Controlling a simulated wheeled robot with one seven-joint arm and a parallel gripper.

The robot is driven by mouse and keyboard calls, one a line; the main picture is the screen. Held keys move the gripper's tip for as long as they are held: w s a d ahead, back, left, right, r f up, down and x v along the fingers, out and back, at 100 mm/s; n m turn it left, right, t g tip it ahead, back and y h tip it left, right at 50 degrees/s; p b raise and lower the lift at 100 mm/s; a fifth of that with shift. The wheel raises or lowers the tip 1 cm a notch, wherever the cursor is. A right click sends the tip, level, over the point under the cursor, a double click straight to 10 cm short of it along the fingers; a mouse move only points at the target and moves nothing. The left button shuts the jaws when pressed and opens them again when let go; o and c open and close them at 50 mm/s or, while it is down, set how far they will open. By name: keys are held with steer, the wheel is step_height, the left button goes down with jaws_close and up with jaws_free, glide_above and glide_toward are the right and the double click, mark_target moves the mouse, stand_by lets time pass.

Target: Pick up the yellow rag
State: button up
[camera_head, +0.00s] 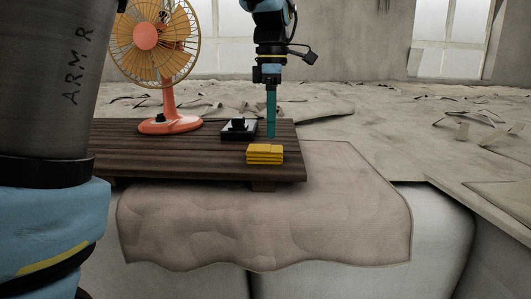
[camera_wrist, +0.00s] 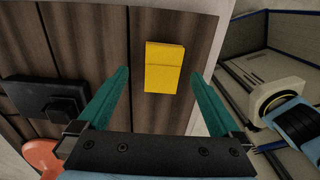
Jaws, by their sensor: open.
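The yellow rag (camera_head: 265,154) lies folded into a small flat block near the front right corner of the dark wooden board. In the wrist view the yellow rag (camera_wrist: 165,66) lies ahead of my gripper, between the lines of the two fingers. My gripper (camera_head: 270,135) points down above the board, behind the rag in the head view. In the wrist view its two teal fingers (camera_wrist: 160,73) are wide apart with nothing held between them. I cannot tell the exact height of the fingertips above the board.
A black device (camera_head: 238,129) lies on the slatted wooden board (camera_head: 200,157), left of my gripper. An orange fan (camera_head: 155,50) stands at the board's back left. A beige cloth (camera_head: 270,222) hangs under the board. The board is bare left of the rag.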

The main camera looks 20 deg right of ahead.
mark_target(270, 147)
steer(key=shift+s+a+f+p, duration=0.1)
steer(key=shift+f+p, duration=0.2)
steer(key=shift+f, duration=1)
steer(key=shift+s+a+f+p, duration=0.1)
steer(key=shift+f+p, duration=0.2)
steer(key=shift+f, duration=0.95)
steer(key=c, duration=1.3)
step_height(270, 147, up, 10)
steer(key=shift+b, duration=0.65)
steer(key=o, duration=0.8)
steer(key=c, duration=0.6)
steer(key=shift+c, duration=0.2)
